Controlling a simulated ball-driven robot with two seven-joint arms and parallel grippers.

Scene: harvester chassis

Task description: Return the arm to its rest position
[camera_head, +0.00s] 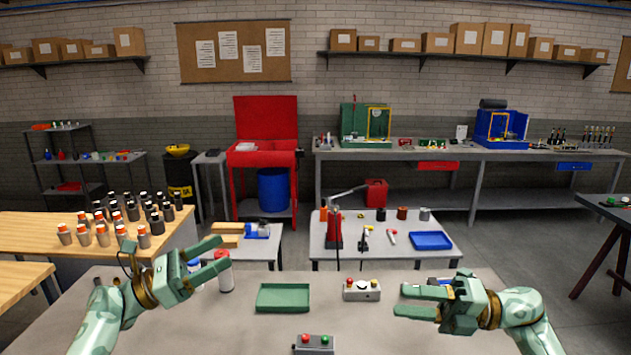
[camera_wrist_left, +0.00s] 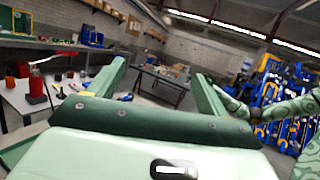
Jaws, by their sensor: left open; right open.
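My left gripper (camera_head: 206,262) is held above the left part of the near grey table (camera_head: 220,325), in front of a white bottle with a red cap (camera_head: 225,274). Its fingers are apart with nothing between them. The left wrist view also shows both open fingers (camera_wrist_left: 158,90), with the room behind them. My right gripper (camera_head: 413,299) is above the right part of the same table. Its fingers are spread and appear empty. The right gripper's fingers cover part of some small items on the table behind them.
A green tray (camera_head: 283,298), a box with a knob and buttons (camera_head: 361,290) and a grey button box (camera_head: 313,343) sit on the near table between my grippers. A second table (camera_head: 385,262) behind holds a blue tray (camera_head: 431,240). A wooden bench (camera_head: 60,236) with several bottles stands left.

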